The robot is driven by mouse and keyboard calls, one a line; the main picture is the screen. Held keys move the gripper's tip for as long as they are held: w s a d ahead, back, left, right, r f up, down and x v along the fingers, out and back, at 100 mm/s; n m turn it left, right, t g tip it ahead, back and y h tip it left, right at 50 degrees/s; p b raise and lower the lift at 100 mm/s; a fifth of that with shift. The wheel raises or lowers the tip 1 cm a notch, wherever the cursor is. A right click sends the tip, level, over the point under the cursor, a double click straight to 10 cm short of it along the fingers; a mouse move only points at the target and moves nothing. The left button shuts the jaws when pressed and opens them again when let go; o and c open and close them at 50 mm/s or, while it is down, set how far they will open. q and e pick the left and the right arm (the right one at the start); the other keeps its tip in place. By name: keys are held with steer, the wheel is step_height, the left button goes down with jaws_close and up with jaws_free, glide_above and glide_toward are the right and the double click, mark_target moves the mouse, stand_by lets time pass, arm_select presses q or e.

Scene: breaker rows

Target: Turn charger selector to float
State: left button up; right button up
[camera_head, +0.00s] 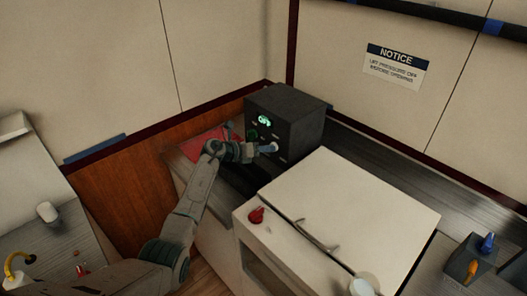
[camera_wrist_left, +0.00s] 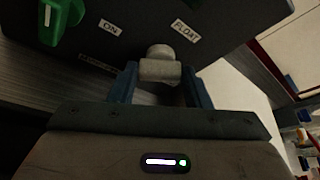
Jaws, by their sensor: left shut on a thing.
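The charger is a dark box (camera_head: 290,112) on the counter in the corner, with a lit green display on its front. In the left wrist view its panel (camera_wrist_left: 130,45) carries labels "ON" (camera_wrist_left: 110,27) and "FLOAT" (camera_wrist_left: 186,31). A pale grey selector knob (camera_wrist_left: 160,66) sits below and between these labels. My left gripper (camera_wrist_left: 160,88) has its blue fingers on either side of the knob and is shut on it. In the head view the left gripper (camera_head: 268,148) is at the box's front. A green knob (camera_wrist_left: 62,18) is at the upper left of the wrist view.
A white cabinet top (camera_head: 365,205) with a handle and a red knob (camera_head: 256,215) stands in front of the charger. A small box with blue and orange levers (camera_head: 470,260) is at the right. A red item (camera_head: 207,142) lies beside the charger.

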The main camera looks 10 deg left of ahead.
arm_select(q)
steer(key=shift+n, duration=0.3)
steer(key=o, duration=1)
steer(key=b+v, duration=0.1)
steer(key=v, duration=0.3)
steer(key=b+v, duration=0.1)
steer(key=v, duration=0.4)
steer(key=shift+s+a+f+b, duration=0.15)
steer(key=shift+a+b, duration=0.2)
steer(key=shift+b, duration=0.05)
steer(key=shift+s+a+r, duration=0.3)
steer(key=shift+s+a, duration=0.1)
